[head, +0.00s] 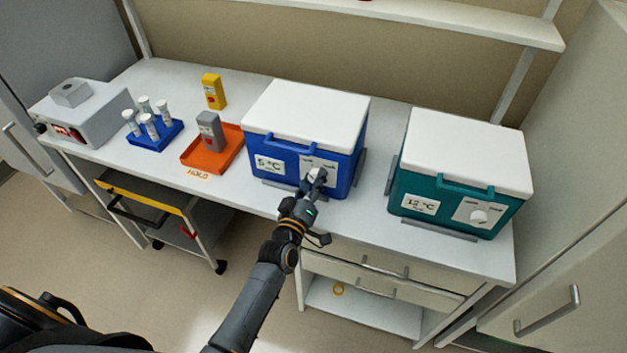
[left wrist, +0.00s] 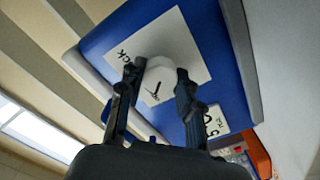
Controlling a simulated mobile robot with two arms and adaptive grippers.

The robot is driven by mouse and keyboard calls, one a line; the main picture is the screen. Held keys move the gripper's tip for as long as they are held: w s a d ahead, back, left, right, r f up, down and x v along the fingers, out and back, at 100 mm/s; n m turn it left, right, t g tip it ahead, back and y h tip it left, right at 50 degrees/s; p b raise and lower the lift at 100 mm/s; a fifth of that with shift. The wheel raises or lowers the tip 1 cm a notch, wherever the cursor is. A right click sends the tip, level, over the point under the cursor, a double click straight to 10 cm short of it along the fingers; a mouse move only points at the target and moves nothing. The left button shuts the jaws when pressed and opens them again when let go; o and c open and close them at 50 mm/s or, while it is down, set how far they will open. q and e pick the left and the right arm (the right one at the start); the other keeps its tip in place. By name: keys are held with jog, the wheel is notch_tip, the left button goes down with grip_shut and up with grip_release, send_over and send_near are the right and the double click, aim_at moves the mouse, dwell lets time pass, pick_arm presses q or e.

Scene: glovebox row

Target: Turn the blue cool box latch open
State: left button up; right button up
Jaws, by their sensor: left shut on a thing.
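The blue cool box (head: 261,148) with a white lid stands on the bench, its front marked "5 °C". Its latch is a round white knob on a white plate, and it shows in the left wrist view (left wrist: 160,78) with a dark mark on its face. My left gripper (head: 314,181) is at the box front, its two fingers (left wrist: 158,88) on either side of the knob and shut on it. In the head view the gripper hides most of the knob. My right gripper does not show.
A teal cool box (head: 450,215) marked "12 °C", with its own white knob, stands to the right. An orange tray (head: 226,157), a blue tube rack (head: 157,137), a yellow device (head: 213,91) and a white instrument (head: 85,112) stand to the left. A shelf runs above.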

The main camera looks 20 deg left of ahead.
pick_arm(q)
jog(key=shift+n, duration=0.5)
jog(key=o, duration=1.1)
jog(key=shift+o, duration=0.2)
jog(key=s, duration=1.2)
jog(key=shift+a, duration=0.2)
